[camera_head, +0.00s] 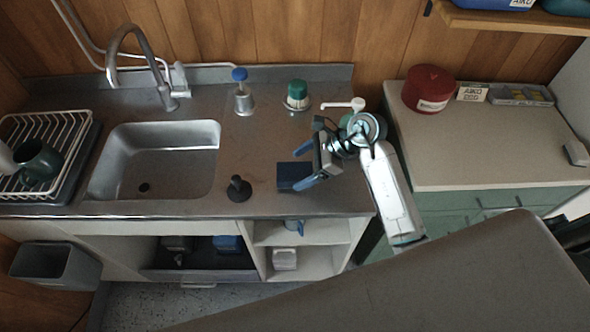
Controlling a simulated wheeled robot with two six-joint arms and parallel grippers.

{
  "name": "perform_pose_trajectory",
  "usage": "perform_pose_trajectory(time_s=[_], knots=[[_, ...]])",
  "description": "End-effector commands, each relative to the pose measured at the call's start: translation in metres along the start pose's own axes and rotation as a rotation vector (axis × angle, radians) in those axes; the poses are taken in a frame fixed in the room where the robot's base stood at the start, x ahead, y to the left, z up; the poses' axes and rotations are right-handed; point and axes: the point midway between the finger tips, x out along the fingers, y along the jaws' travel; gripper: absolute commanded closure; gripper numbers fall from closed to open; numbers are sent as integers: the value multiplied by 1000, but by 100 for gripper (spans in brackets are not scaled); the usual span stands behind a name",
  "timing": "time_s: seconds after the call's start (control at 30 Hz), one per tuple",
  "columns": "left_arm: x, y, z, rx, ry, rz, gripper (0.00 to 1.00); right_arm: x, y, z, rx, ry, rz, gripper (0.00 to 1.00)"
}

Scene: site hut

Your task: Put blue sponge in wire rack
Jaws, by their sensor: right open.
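The blue sponge (291,176) is a dark blue block on the steel counter, right of the sink. My right gripper (303,168) is open, its two blue-tipped fingers at the sponge's right side, one toward the back and one toward the front. I cannot tell whether the fingers touch it. The wire rack (72,128) is a pale wire dish rack on a dark tray at the far left of the counter. It holds a dark green mug (38,160) and a white item (5,158), partly cut off. My left gripper is not in view.
The sink (158,165) with a tall tap (128,45) lies between rack and sponge. A black plunger-like item (238,188) stands left of the sponge. A blue-topped dispenser (242,95) and a green-topped container (297,95) stand behind. A red tin (428,88) is on the right cabinet.

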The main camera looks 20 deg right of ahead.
Motion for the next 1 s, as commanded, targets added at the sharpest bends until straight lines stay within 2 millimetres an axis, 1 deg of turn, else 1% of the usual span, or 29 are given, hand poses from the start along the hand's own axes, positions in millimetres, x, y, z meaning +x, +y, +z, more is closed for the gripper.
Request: perform_pose_trajectory(time_s=[0.03,0.1,0.2,0.3,0.47,0.5,0.57,0.7,0.73,1.0], knots=[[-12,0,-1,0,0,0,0,4,1,2,5,-1,4,18],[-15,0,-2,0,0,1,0,15,1,1,4,-3,2,18],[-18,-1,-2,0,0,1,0,26,1,0,2,-1,2,18],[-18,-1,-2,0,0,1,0,30,1,-2,0,1,0,18],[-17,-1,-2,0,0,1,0,30,1,-3,0,1,-1,18],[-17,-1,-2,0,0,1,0,30,1,-2,0,1,-1,22],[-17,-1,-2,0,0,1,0,30,1,-2,0,1,-1,34],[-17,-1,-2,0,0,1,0,30,1,-2,0,1,-1,61],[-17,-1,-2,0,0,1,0,30,1,-2,0,1,-1,66],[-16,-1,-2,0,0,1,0,30,0,-2,-1,1,-1,66]])
